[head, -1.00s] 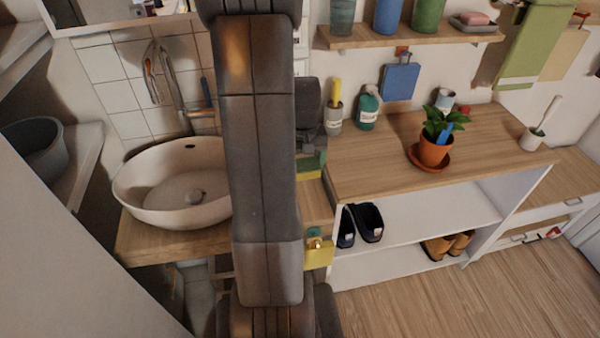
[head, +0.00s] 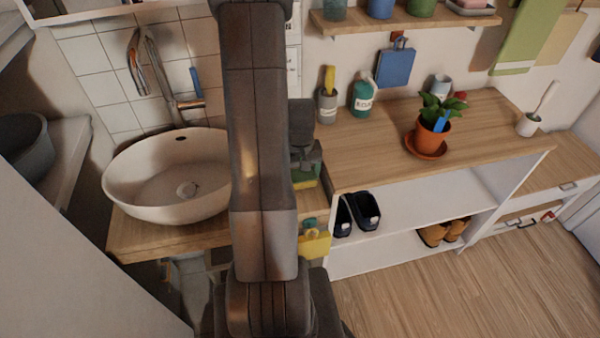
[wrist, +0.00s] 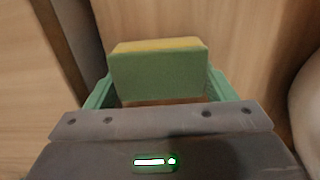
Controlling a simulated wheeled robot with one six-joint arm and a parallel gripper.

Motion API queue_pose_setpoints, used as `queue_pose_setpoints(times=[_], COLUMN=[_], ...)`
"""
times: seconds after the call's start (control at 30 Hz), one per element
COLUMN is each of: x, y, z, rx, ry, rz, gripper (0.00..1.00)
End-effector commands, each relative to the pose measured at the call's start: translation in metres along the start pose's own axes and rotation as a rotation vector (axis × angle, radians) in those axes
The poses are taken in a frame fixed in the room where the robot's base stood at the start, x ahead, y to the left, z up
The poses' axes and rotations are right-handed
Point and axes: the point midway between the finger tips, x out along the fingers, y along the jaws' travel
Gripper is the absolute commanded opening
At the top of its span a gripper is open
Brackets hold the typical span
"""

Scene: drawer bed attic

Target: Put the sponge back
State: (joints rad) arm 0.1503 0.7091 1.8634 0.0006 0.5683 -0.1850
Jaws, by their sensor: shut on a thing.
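The sponge (head: 305,181) is a small block, green with a yellow layer. In the wrist view the sponge (wrist: 158,75) sits between the two green fingers of my gripper (wrist: 160,88), which is shut on it. In the head view my gripper (head: 306,160) is partly behind my arm, and holds the sponge beside the left end of the wooden counter (head: 345,165), to the right of the sink. Whether the sponge touches anything below is not clear.
The white sink basin (head: 150,190) stands at left. A yellow item (head: 315,244) with a teal top is below the sponge by the cabinet side. A grey cup (head: 327,105), a soap bottle (head: 363,97) and a potted plant (head: 433,135) stand on the counter.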

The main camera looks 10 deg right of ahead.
Motion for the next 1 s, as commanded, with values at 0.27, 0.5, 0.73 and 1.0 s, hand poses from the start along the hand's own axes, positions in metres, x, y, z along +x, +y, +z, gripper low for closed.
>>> queue_pose_setpoints(times=[0.27, 0.5, 0.73, 1.0], x=[0.002, 0.003, 0.001, -0.03], y=[0.0, 0.0, 0.0, 0.0], z=[0.0, 0.0, 0.0, -0.001], rx=[0.0, 0.0, 0.0, 0.0], ry=[0.0, 0.0, 0.0, 0.005], rz=[0.0, 0.0, 0.0, 0.001], gripper=[0.66, 0.86, 0.86, 0.86])
